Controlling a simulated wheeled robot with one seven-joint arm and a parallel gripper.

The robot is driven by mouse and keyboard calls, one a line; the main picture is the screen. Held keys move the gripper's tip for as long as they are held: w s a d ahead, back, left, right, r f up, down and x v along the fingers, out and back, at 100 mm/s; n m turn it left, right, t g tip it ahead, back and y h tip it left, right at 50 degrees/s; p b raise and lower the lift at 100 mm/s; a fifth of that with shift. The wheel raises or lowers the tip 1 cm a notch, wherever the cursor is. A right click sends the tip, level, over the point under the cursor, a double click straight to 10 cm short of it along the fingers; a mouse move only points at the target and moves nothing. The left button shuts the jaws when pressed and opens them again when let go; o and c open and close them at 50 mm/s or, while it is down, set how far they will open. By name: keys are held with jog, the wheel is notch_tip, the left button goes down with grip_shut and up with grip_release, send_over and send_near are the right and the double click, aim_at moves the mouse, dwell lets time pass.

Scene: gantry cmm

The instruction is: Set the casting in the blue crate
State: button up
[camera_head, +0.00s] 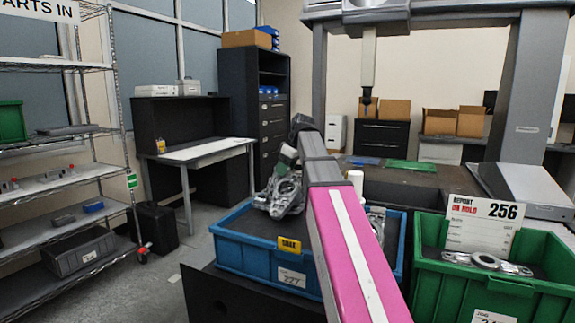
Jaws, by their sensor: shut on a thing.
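The casting (284,194), a grey metal part with rounded bosses, hangs tilted over the left part of the blue crate (247,258). The crate has a yellow label and a white tag on its front. My gripper (286,165) is shut on the upper end of the casting. The casting's lower end is at the height of the crate's back rim in the picture; I cannot tell whether it touches anything. My pink and grey arm hides the middle of the crate. Another grey metal part (376,222) shows inside the crate, right of my arm.
A green crate (488,290) with a "256" sign and a metal part stands at the right. Behind are the measuring machine's dark table (400,176) and its gantry (530,90). A wire shelf (65,180) stands left, a desk (205,150) behind.

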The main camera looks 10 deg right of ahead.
aim_at(286, 176)
jog(key=shift+f, duration=1.75)
jog(key=o, duration=1.3)
jog(key=v, duration=1.2)
jog(key=shift+a, duration=0.1)
